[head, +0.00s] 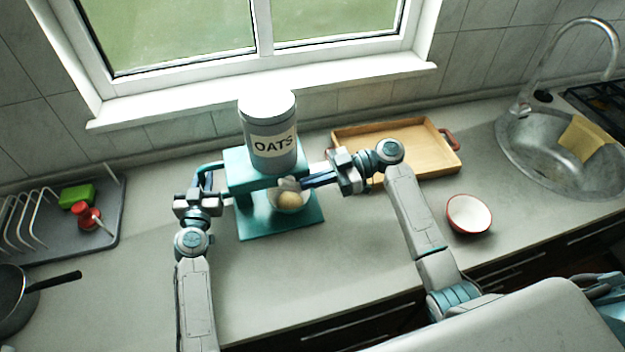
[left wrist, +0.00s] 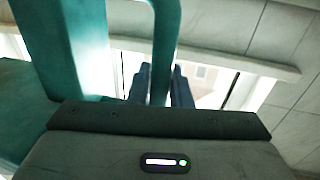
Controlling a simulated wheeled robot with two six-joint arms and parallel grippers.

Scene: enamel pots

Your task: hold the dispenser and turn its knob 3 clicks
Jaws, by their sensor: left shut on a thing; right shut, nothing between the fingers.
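The dispenser is a teal stand (head: 262,223) with a grey canister (head: 270,150) labelled OATS on top. My left gripper (head: 207,180) is shut on the teal handle at the dispenser's left side. In the left wrist view the handle (left wrist: 165,40) runs between the two dark fingers (left wrist: 160,85). A small pale knob (head: 289,183) shows at the dispenser's front. My right gripper (head: 306,182) is shut and empty, its tips at or right beside the knob; I cannot tell whether they touch it.
A wooden tray (head: 410,150) lies behind my right arm, and a red-rimmed bowl (head: 468,214) is to its right. A sink (head: 560,160) is at the far right. A dish rack (head: 40,225) with a green sponge (head: 77,195) and a pan (head: 15,300) are at left.

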